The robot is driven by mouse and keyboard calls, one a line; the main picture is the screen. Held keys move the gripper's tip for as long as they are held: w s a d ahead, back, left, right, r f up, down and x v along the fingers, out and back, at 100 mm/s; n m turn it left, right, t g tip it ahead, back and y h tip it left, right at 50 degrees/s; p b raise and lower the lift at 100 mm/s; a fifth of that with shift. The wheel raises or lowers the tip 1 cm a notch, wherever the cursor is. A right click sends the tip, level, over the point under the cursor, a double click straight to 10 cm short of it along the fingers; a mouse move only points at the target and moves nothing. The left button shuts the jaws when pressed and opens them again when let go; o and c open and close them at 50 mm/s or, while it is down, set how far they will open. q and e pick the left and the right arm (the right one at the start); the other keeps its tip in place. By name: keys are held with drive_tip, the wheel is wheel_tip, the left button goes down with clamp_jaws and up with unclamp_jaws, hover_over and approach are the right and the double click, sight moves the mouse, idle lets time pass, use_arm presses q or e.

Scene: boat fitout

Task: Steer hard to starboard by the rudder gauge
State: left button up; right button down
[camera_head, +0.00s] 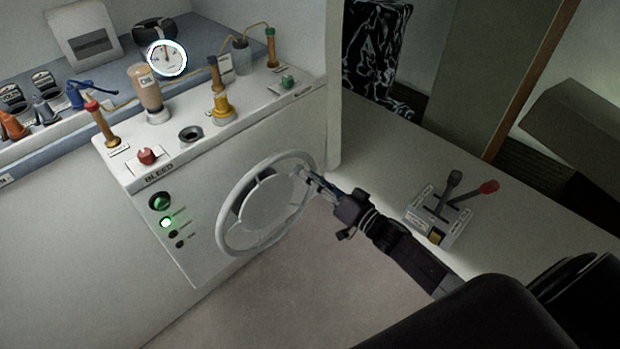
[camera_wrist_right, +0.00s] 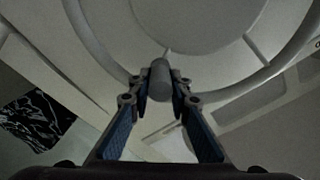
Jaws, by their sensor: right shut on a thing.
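The white steering wheel (camera_head: 224,222) stands on the front face of the console, with a hub and spokes. My right gripper (camera_head: 303,174) reaches its upper right rim. In the right wrist view, my right gripper (camera_wrist_right: 160,98) is shut on a grey cylindrical knob (camera_wrist_right: 160,72) at the rim of the wheel (camera_wrist_right: 292,62). The rudder gauge (camera_head: 166,58) is a round white dial at the back of the console top. Its needle looks near upright, but the markings are too small to read. My left gripper is not in view.
The console top holds an oil bottle (camera_head: 145,88), a yellow-based fitting (camera_head: 221,104), a red knob (camera_head: 147,156) and a green knob (camera_head: 288,82). A green lamp (camera_head: 166,223) glows left of the wheel. A lever box (camera_head: 440,222) stands right of my right arm.

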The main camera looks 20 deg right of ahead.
wheel_tip(320, 180, down, 10)
drive_tip(key=d+m+b, duration=0.1)
drive_tip(key=m+b, duration=0.5)
drive_tip(key=m, duration=0.2)
drive_tip(key=s+a+f+m+b, duration=0.2)
drive_tip(key=a+f+m+b, duration=0.4)
drive_tip(key=f+m+b, duration=0.2)
drive_tip(key=shift+a+f+m+b, duration=0.2)
drive_tip(key=shift+a+m+b, duration=0.25)
drive_tip(key=shift+m, duration=0.95)
drive_tip(key=shift+s, duration=0.1)
drive_tip(key=c, duration=1.8)
unclamp_jaws()
drive_tip(key=shift+o, duration=0.2)
drive_tip(key=shift+d+r, duration=0.1)
drive_tip(key=shift+r, duration=0.05)
